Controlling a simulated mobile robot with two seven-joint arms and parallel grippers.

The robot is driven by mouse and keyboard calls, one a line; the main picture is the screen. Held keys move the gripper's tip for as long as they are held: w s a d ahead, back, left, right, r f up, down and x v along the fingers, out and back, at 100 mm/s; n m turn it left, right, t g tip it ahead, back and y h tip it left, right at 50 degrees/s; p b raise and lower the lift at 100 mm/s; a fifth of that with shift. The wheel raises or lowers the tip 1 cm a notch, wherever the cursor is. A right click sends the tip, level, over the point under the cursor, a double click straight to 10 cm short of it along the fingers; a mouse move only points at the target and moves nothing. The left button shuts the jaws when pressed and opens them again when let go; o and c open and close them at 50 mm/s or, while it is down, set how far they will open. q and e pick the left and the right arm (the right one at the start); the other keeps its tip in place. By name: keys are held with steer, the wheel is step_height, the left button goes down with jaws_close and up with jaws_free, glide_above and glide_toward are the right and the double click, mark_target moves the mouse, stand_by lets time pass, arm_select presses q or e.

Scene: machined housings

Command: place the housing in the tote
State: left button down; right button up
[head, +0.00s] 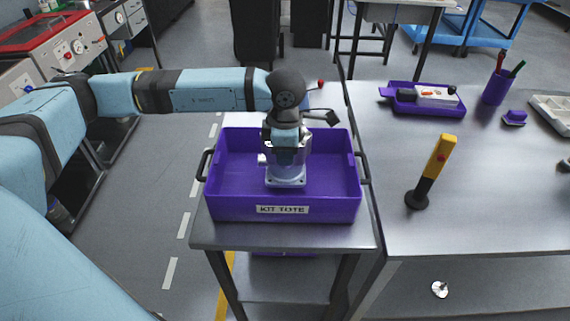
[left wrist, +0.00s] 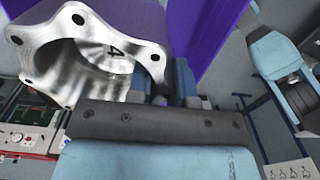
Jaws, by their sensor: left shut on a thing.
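The housing (head: 286,178) is a bright machined metal part with a square flange at its lower end. The purple tote (head: 230,208), labelled KIT TOTE, stands on a small grey stand. My left gripper (head: 286,148) points down over the middle of the tote and is shut on the housing, whose flange shows inside the tote's walls. I cannot tell whether the flange touches the tote floor. In the left wrist view the housing (left wrist: 92,52) shows its flange, holes and a "4" beside the left gripper (left wrist: 165,82). My right gripper is not seen.
A grey table (head: 460,225) stands right of the tote. On it are a yellow and black tool (head: 432,172) standing upright, a purple tray (head: 400,107) and a purple pen cup (head: 497,88). The tote's black side handles (head: 203,165) stick out. The rest of the tote is empty.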

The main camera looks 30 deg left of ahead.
arm_select(q)
steer(key=shift+f, duration=2)
steer(key=c, duration=1)
jaws_free()
steer(key=shift+f, duration=0.15)
steer(key=shift+c, duration=0.2)
steer(key=shift+r, duration=0.2)
step_height(320, 180, up, 12)
steer(key=shift+b, duration=0.3)
